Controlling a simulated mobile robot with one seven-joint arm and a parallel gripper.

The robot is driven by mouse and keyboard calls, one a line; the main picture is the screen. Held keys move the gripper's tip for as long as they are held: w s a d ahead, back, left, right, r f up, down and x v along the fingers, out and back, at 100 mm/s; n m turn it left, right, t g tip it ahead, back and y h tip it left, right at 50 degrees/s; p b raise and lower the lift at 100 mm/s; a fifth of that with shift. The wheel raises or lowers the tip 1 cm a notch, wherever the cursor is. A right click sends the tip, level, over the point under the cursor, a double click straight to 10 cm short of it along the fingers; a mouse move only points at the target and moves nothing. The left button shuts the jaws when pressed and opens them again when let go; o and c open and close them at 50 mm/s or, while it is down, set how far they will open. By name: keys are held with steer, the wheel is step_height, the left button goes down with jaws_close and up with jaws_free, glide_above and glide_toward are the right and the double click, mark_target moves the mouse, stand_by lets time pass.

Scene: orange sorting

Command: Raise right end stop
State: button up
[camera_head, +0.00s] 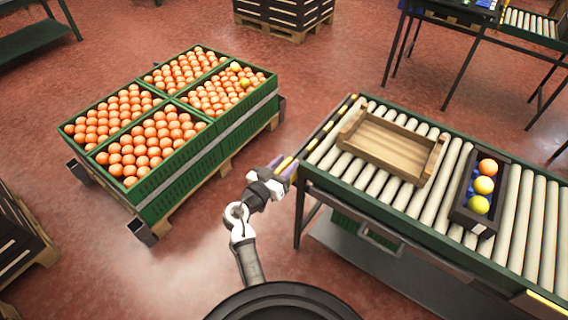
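A black-and-yellow striped bar (331,122) runs across the left end of the roller conveyor (405,222), looking like an end stop. My gripper (284,166) is at the near corner of that end, with its two fingers on either side of a yellow piece in line with the bar. I cannot tell whether the fingers touch it or are closed on it. A yellow strip (543,304) shows at the conveyor's lower right edge, cut by the frame. I cannot tell if it is the right end stop.
On the rollers are an empty wooden tray (432,163) and a dark box (462,219) holding one orange and two yellow fruits. Green crates (245,123) of oranges stand on a pallet at left. Red floor (190,270) is clear between pallet and conveyor.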

steer(key=shift+c, duration=0.5)
jaws_close()
step_height(320, 180, up, 8)
steer(key=shift+f+p, duration=0.2)
steer(key=shift+p, duration=0.4)
steer(key=shift+o, duration=0.5)
jaws_free()
steer(key=shift+d, duration=0.1)
